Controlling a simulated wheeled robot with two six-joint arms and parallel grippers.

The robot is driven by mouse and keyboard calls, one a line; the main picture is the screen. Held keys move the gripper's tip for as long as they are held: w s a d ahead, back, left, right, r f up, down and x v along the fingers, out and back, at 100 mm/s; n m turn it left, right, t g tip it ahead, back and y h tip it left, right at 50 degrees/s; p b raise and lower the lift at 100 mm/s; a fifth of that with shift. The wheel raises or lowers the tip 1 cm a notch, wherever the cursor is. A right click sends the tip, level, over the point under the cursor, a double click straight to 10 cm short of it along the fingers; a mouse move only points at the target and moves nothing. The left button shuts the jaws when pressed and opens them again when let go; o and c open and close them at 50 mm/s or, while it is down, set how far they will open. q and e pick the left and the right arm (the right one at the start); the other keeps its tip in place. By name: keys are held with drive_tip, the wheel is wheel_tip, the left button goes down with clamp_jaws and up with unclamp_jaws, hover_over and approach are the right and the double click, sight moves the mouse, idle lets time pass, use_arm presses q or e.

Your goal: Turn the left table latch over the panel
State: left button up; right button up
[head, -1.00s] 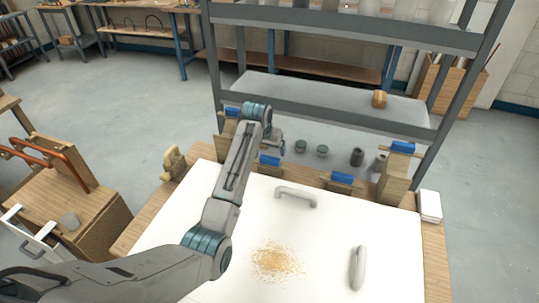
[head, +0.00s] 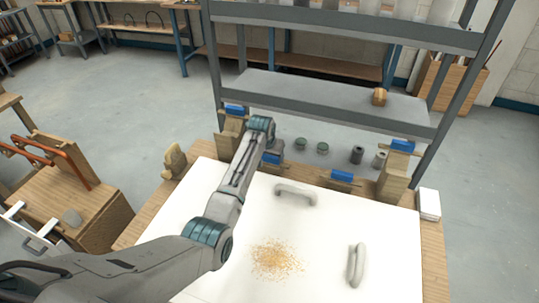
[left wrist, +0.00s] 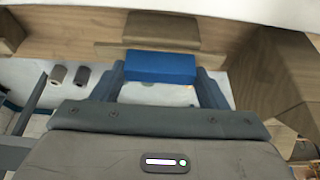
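The left table latch (head: 272,158) has a blue block and sits at the back edge of the table, partly hidden behind my left wrist in the head view. In the left wrist view its blue block (left wrist: 160,67) lies in front of a brown wooden strip. My left gripper (left wrist: 160,88) is open, with one finger toward each end of the block. I cannot tell whether the fingers touch it. The white panel (head: 335,230) lies flat on the table with two grey handles. My right gripper is not in view.
Wooden posts with blue tops stand at the back left (head: 232,125) and back right (head: 395,175). Another blue latch (head: 342,175) sits to the right. A grey shelf rack (head: 330,95) rises behind the table. Shavings (head: 277,260) lie on the panel.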

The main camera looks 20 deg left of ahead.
use_arm(q)
drive_tip(key=c, duration=0.7)
